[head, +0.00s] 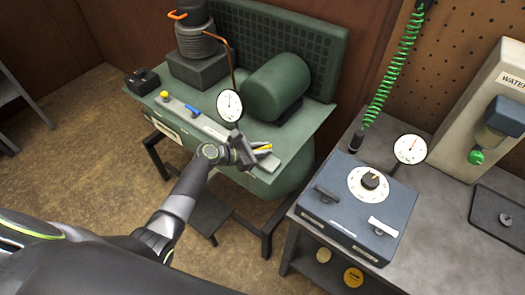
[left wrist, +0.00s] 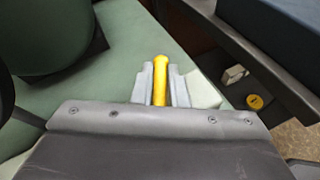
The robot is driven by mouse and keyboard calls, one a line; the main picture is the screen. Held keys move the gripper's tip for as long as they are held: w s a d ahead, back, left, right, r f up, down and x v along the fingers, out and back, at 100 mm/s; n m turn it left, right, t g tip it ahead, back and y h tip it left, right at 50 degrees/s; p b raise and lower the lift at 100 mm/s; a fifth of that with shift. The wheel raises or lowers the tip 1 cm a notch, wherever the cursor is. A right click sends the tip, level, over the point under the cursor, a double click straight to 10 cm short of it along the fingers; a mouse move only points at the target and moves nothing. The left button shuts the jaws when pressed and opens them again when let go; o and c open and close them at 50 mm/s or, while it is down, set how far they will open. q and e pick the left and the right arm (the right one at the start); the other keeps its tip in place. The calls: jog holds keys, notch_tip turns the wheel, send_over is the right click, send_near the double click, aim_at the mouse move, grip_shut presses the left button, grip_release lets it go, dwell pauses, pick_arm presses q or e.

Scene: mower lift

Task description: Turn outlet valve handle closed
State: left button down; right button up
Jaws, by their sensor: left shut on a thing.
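A yellow valve handle (head: 264,149) sits at the right end of the light strip along the front of the green compressor. My left gripper (head: 256,151) is at that end, with its fingers on either side of the handle. In the left wrist view the yellow handle (left wrist: 160,78) stands between the two grey fingers, which are shut on it. The handle points straight away from the palm there. Its base and the valve body are hidden by the gripper. My right gripper is out of view.
A blue handle (head: 194,111) and a yellow knob (head: 164,94) sit further left on the same strip. A grey bench (head: 440,215) with a blue-grey dial box (head: 350,210) is to the right, across a gap.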

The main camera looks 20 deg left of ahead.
pick_arm(q)
jog(key=m+g+h+b, duration=0.1)
jog(key=m+g+b, duration=0.1)
jog(key=m+g+h+b, duration=0.1)
jog(key=shift+f+m+h, duration=0.25)
jog(key=shift+m+h, duration=0.05)
jog(key=m+g+b, duration=0.2)
jog(key=m+g+h+b, duration=0.1)
jog(key=m+g+b, duration=0.1)
jog(key=g, duration=0.1)
jog(key=shift+s+h, duration=0.1)
jog(key=shift+h, duration=0.2)
jog(key=shift+s+r+m+g+b, duration=0.1)
jog(key=shift+m+g+b, duration=0.7)
jog(key=shift+g+b, duration=0.1)
jog(key=shift+s+r+m+g+b, duration=0.1)
jog(key=shift+m+g+b, duration=0.7)
jog(key=shift+g+b, duration=0.1)
jog(key=c, duration=1.5)
grip_release()
jog(key=shift+o, duration=0.2)
